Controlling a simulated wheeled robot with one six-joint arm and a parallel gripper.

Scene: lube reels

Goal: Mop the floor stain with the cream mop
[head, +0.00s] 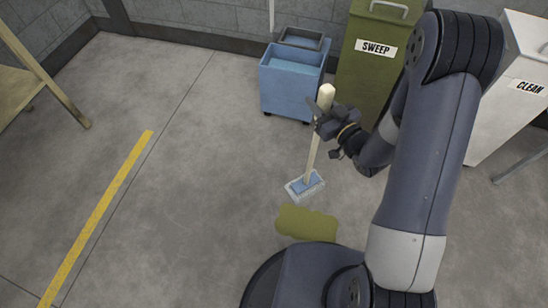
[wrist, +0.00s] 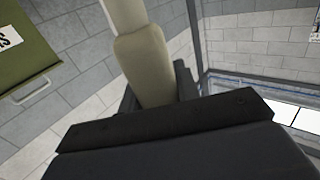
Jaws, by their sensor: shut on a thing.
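The cream mop (head: 313,153) stands nearly upright, with its blue and white head (head: 305,186) low at the floor. I cannot tell whether the head touches the floor. The olive-green floor stain (head: 307,223) lies just in front of the mop head, nearer to me, and looks uncovered. My gripper (head: 326,118) is shut on the upper part of the mop handle. In the wrist view the cream handle (wrist: 145,62) rises from between my dark jaws (wrist: 155,105). The stain and mop head do not show there.
A blue mop bucket (head: 288,85) stands behind the mop by the wall. A green bin marked SWEEP (head: 370,65) and a white bin marked CLEAN (head: 505,85) stand to its right. A yellow line (head: 100,215) crosses open floor at left, near a wooden frame (head: 40,70).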

